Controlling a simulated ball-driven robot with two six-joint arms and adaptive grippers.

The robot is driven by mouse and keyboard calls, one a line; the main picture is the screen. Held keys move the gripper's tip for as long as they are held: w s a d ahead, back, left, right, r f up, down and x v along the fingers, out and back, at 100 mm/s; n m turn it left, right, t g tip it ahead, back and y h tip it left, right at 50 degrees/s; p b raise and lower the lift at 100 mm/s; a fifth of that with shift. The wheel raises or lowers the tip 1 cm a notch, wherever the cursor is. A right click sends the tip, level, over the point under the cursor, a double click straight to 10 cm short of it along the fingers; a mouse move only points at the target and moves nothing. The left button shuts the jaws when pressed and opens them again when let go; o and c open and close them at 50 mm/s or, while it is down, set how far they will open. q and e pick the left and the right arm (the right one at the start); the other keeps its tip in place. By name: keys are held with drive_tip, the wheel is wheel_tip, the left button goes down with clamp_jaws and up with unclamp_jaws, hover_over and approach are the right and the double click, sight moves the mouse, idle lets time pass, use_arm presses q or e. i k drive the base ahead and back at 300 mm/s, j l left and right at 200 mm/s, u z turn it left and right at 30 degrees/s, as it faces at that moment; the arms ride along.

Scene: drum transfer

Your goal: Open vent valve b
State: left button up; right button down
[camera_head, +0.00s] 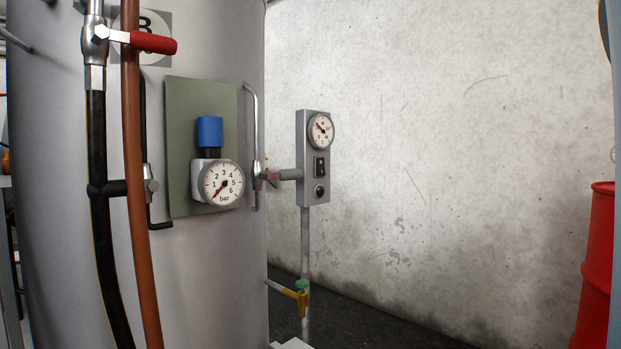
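A valve with a red lever handle (152,43) sits at the top left, in front of a large grey tank (60,250). Its metal body (95,40) is on a vertical line that runs down into a black hose (99,200). The lever points right, crosswise to that line, and passes in front of a round label with the letter B (148,22). The lever partly covers the label. Neither of my grippers is in view, and nothing touches the lever.
An orange-brown hose (135,200) runs vertically close to the valve. A blue-capped pressure gauge (221,184) sits on a green plate (185,120). A grey gauge panel (308,160), a green-knobbed valve (302,287) and a red drum (598,265) stand to the right.

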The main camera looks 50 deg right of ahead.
sight(291, 173)
drive_tip(key=z, duration=1.55)
drive_tip(key=i+l+u, duration=0.15)
drive_tip(key=k, duration=0.05)
